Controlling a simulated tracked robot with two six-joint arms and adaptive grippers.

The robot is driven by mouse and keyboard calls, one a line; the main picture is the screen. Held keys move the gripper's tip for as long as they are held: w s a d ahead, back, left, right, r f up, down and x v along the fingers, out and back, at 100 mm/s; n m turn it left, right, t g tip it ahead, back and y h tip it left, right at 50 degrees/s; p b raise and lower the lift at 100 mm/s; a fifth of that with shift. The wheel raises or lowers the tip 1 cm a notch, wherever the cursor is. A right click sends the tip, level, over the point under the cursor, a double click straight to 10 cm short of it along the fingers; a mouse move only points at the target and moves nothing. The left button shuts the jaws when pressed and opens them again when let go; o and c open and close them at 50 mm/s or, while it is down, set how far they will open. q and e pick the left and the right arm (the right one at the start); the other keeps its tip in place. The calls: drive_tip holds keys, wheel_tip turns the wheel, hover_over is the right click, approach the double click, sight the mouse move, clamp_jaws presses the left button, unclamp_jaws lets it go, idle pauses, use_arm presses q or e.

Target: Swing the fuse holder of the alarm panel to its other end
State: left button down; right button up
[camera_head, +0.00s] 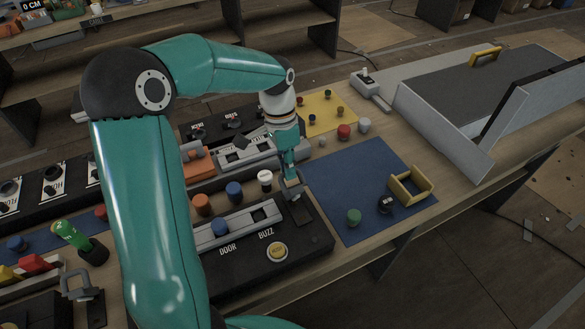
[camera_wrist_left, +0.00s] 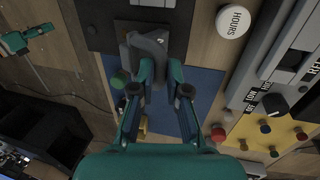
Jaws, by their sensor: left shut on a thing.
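The dark alarm panel (camera_head: 318,238) lies on the bench, with DOOR and BUZZ labels and a yellow button. My left gripper (camera_head: 292,188) reaches down at its far right corner. In the left wrist view a grey handle (camera_wrist_left: 150,44), which looks like the fuse holder, stands on a dark plate. My left gripper (camera_wrist_left: 158,78) is shut on this grey handle. The fingers hide part of the handle, and in the head view it is mostly covered. I cannot tell exactly how far it is tilted. My right gripper is not in view.
A blue mat (camera_head: 345,170) to the right bears a yellow holder (camera_head: 408,187), a green knob (camera_head: 354,217) and a black knob (camera_head: 385,204). A white-capped black piece (camera_head: 265,179) stands close left of the gripper. A grey sloped case (camera_head: 440,120) stands at the right.

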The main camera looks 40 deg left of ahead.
use_arm(q)
drive_tip(key=shift+w+a+f, duration=0.2)
drive_tip(key=shift+a, duration=0.35)
drive_tip(key=shift+w+a+f, duration=0.15)
drive_tip(key=shift+a+f, duration=0.05)
drive_tip(key=shift+a, duration=0.35)
drive_tip(key=c, duration=1.6)
unclamp_jaws()
drive_tip(key=shift+f, duration=0.1)
drive_tip(key=o, duration=0.4)
drive_tip(key=shift+w+a+f, duration=0.1)
drive_tip(key=shift+a, duration=0.1)
drive_tip(key=shift+r, duration=0.2)
drive_tip(key=shift+d+v, duration=0.1)
drive_tip(key=shift+v, duration=1.8)
drive_tip(key=shift+d+v, duration=0.15)
drive_tip(key=shift+v, duration=1.8)
